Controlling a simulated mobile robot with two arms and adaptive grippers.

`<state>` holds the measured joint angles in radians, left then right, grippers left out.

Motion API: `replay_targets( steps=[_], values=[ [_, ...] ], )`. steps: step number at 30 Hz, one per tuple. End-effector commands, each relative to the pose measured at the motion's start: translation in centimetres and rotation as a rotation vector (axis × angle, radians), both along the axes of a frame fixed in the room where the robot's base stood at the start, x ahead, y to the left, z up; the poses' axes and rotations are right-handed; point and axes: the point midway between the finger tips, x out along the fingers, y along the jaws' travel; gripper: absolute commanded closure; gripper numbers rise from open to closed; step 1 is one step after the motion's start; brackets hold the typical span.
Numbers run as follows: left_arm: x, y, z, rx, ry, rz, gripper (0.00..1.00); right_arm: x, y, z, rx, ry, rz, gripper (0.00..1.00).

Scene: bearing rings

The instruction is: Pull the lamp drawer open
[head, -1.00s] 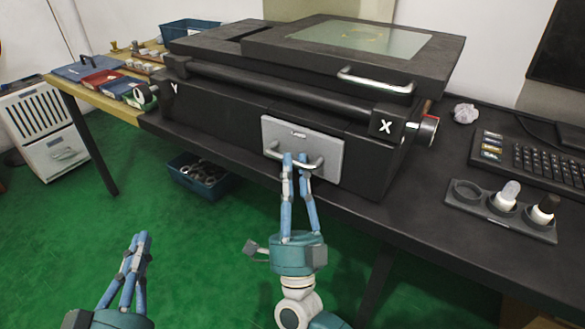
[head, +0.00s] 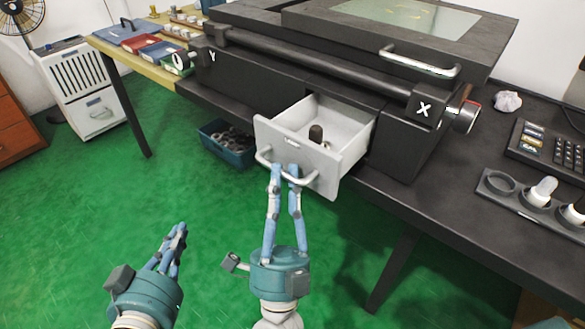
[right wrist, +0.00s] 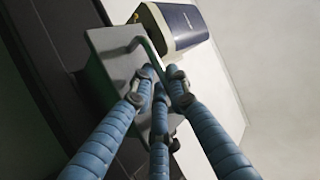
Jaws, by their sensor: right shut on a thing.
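The lamp drawer (head: 325,165) is a light grey drawer pulled out of the black machine's front, with its inside showing. A small dark-topped piece (head: 316,133) stands inside it. Its front carries a silver bar handle (head: 264,158), which also shows in the right wrist view (right wrist: 152,50). My right gripper (head: 284,172) is shut on the handle; its fingers in the right wrist view (right wrist: 157,88) reach to the bar. My left gripper (head: 179,230) hangs over the green floor at the lower left, away from the drawer. Its fingers lie close together in the picture, and their gap is unclear.
The black machine (head: 290,75) sits on a dark table (head: 425,185). A blue bin of dark rings (head: 228,143) stands on the floor behind and left of the drawer. A holder with bulbs (head: 515,196) is at the right. Green floor is clear at the left.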

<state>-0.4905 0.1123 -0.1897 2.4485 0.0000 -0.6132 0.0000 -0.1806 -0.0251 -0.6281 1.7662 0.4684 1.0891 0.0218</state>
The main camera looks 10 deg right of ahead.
Motion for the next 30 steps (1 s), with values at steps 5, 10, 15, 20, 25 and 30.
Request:
replay_targets(
  steps=[5, 10, 15, 20, 25, 30],
  values=[
    [0.0, 0.0, 0.0, 0.000, -0.001, 0.000, 1.00, 0.1, 0.0, -0.2, 0.000, 0.005, 0.001, 1.00],
    [0.0, 0.0, 0.0, 0.000, -0.002, 0.000, 1.00, 0.1, 0.0, -0.2, 0.000, 0.004, 0.001, 0.76],
    [0.0, 0.0, 0.0, -0.001, -0.002, -0.001, 1.00, 0.0, -0.1, -0.1, 0.000, 0.003, 0.001, 0.76],
    [0.0, -0.1, 0.0, -0.002, -0.002, -0.001, 1.00, -0.6, 0.1, -1.1, 0.001, 0.005, 0.000, 0.76],
    [0.0, 0.0, 0.0, -0.001, -0.002, -0.001, 1.00, -2.6, 0.7, -3.6, -0.002, 0.009, 0.002, 0.76],
    [0.0, 0.0, 0.1, -0.001, -0.002, -0.001, 1.00, -5.0, 1.3, -6.4, -0.001, 0.008, 0.001, 0.76]
  ],
)
